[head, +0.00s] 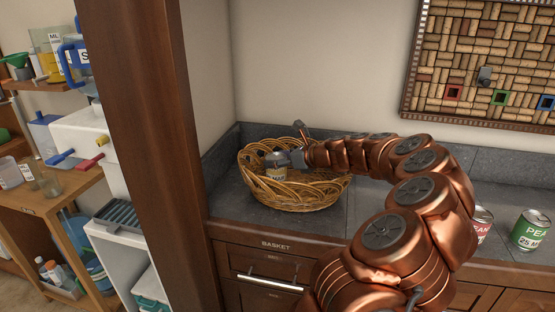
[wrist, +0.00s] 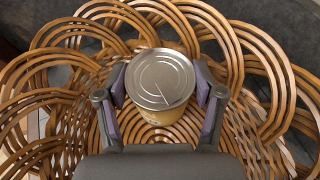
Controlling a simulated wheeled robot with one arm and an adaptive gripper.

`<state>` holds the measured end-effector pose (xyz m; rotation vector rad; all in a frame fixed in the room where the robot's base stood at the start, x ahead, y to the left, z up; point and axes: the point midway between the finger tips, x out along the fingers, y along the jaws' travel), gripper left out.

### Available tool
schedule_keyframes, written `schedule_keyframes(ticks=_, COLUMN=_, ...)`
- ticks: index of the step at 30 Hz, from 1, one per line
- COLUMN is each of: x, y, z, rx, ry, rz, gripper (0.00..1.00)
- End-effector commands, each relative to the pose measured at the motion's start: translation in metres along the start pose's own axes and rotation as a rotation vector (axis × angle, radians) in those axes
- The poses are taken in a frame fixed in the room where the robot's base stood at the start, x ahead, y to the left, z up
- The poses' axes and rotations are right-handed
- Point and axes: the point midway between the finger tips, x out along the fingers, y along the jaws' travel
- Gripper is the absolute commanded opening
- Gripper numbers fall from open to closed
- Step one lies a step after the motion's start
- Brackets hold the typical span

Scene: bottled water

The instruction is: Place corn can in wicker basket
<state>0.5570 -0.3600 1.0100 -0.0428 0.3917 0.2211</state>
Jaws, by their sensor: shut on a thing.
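The corn can (head: 276,168) has a silver lid and a yellowish label. In the wrist view the can (wrist: 160,80) stands between my two fingers with its lid facing the camera. My gripper (wrist: 161,92) is shut on it; in the head view my gripper (head: 287,158) reaches in from the right. The wicker basket (head: 300,197) stands on the grey counter, and the can is within its rim. In the wrist view the woven rim of the basket (wrist: 255,60) surrounds the can. I cannot tell whether the can touches the basket floor.
A green-labelled can (head: 530,230) and a red-labelled can (head: 481,224) stand on the counter at the right. A wooden post (head: 150,150) rises left of the counter. A cork board (head: 485,60) hangs on the wall. The counter (head: 232,190) is bare left of the basket.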

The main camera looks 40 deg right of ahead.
Motion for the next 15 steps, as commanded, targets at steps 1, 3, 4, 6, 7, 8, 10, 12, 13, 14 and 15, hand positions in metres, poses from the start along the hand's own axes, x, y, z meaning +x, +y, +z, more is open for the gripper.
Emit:
schedule_keyframes(ticks=1, x=-0.0004, y=-0.0001, z=0.0009, rx=-0.001, ry=-0.001, rz=-0.001, gripper=0.19)
schedule_keyframes(ticks=3, x=-0.0005, y=-0.0001, z=0.0012, rx=-0.001, ry=-0.001, rz=-0.001, gripper=0.19)
schedule_keyframes(ticks=4, x=-0.0005, y=0.0, z=0.0013, rx=-0.001, ry=-0.001, rz=-0.001, gripper=0.19)
schedule_keyframes(ticks=6, x=-0.0004, y=0.0, z=0.0011, rx=-0.001, ry=-0.001, rz=0.0, gripper=0.19)
schedule_keyframes(ticks=7, x=-0.0002, y=0.0, z=0.0006, rx=-0.001, ry=-0.001, rz=0.0, gripper=0.19)
schedule_keyframes(ticks=8, x=0.0001, y=0.0, z=0.0, rx=-0.001, ry=-0.001, rz=0.0, gripper=0.19)
schedule_keyframes(ticks=10, x=0.0006, y=0.0001, z=-0.0013, rx=-0.001, ry=-0.001, rz=0.0, gripper=0.7)
schedule_keyframes(ticks=12, x=0.0005, y=0.0, z=-0.0011, rx=-0.001, ry=-0.001, rz=0.0, gripper=0.77)
schedule_keyframes(ticks=13, x=0.0005, y=0.0, z=-0.0011, rx=-0.002, ry=0.0, rz=0.0, gripper=0.8)
schedule_keyframes(ticks=14, x=0.0005, y=0.0, z=-0.0011, rx=-0.002, ry=-0.001, rz=0.0, gripper=0.83)
schedule_keyframes(ticks=15, x=0.0005, y=0.0001, z=-0.0011, rx=-0.002, ry=-0.001, rz=0.0, gripper=0.88)
